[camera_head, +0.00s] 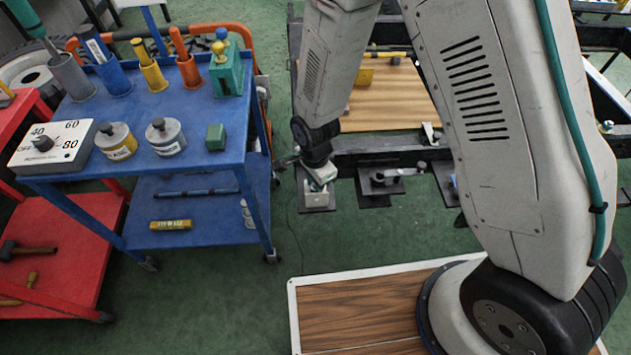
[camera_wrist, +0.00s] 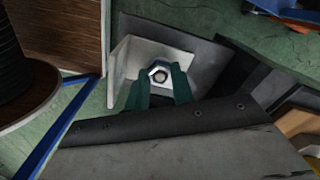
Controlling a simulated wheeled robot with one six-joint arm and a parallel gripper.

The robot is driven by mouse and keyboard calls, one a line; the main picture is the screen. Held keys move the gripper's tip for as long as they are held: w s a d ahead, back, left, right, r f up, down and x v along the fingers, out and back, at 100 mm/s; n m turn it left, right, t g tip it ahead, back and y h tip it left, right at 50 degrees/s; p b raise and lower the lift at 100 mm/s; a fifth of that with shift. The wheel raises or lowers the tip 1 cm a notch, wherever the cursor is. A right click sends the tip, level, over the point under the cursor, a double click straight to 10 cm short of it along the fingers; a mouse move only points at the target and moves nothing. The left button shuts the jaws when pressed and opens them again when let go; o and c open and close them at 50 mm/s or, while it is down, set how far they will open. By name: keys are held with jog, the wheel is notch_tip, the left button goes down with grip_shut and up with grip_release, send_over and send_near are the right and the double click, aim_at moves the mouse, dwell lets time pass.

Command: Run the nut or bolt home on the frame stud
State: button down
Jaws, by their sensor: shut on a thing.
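In the wrist view a silver hex nut or bolt head (camera_wrist: 159,72) with a dark round centre sits between the two green fingers of my gripper (camera_wrist: 160,82). The gripper is shut on it. Behind it is a pale grey angled bracket (camera_wrist: 126,58), which also shows in the head view (camera_head: 316,199) on a dark plate at the frame's edge. In the head view my gripper (camera_head: 319,178) is just above this bracket, and the nut is hidden. I cannot tell how far the nut sits on the stud.
The black chassis frame (camera_head: 375,158) runs to the right, with another dark plate and a lever-like part (camera_head: 392,176). A blue cart (camera_head: 190,175) with pots, tools and a dial box (camera_head: 52,145) stands on the left. Green floor is open between cart and frame.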

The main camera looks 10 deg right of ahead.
jog(key=shift+a, duration=0.15)
jog(key=m, duration=0.6)
jog(key=shift+w, duration=0.1)
jog(key=c, duration=1.1)
grip_release()
jog(key=shift+c, duration=1.2)
